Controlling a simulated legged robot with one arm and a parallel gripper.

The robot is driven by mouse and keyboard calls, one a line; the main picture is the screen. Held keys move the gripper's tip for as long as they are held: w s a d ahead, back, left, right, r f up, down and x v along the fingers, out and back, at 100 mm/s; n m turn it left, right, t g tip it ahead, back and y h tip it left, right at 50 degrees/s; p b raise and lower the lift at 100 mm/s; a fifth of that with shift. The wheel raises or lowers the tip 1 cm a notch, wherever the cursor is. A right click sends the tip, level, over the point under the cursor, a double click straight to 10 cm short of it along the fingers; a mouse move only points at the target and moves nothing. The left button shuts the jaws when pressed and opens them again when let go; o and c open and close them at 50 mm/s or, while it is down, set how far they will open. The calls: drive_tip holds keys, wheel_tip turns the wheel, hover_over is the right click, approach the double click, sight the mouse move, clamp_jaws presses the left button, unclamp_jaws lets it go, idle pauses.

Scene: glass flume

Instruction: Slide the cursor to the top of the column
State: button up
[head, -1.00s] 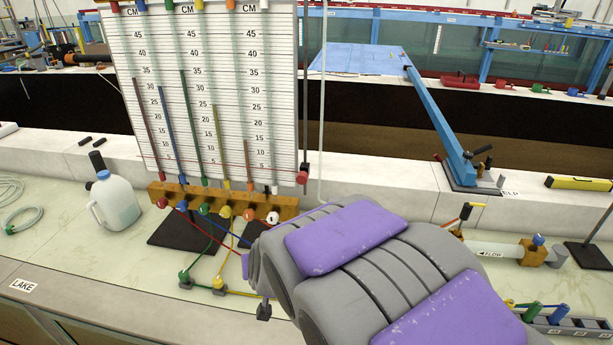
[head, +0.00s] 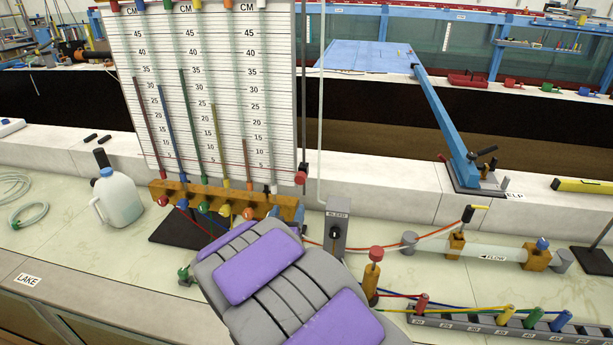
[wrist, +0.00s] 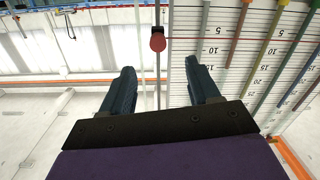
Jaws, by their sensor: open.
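The cursor shows as a red knob (head: 301,178) low on the dark vertical rod at the right edge of the manometer board (head: 277,90). A thin red line runs left from it across the scales, near the 5 marks. In the wrist view the red knob (wrist: 157,40) lies ahead of my gripper (wrist: 159,66), in line with the gap between the two dark fingers. The fingers are apart with nothing held between them. My gripper cannot be seen in the head view, where my grey and purple arm fills the lower middle.
A grey valve box (head: 336,232) and a red-topped post (head: 374,275) stand right of my arm. A jug (head: 117,203) stands left of the board. A blue lever arm (head: 445,125) rises at the right. The upper rod looks clear.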

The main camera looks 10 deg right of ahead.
sight(299, 181)
drive_tip(key=b+x, duration=0.1)
drive_tip(key=x, duration=0.4)
drive_tip(key=b+x, duration=0.1)
drive_tip(key=x, duration=0.5)
drive_tip(key=r+b+x, duration=0.1)
drive_tip(key=x, duration=0.4)
drive_tip(key=shift+w+d, duration=0.15)
drive_tip(key=shift+w, duration=0.2)
drive_tip(key=shift+w+d, duration=0.25)
clamp_jaws()
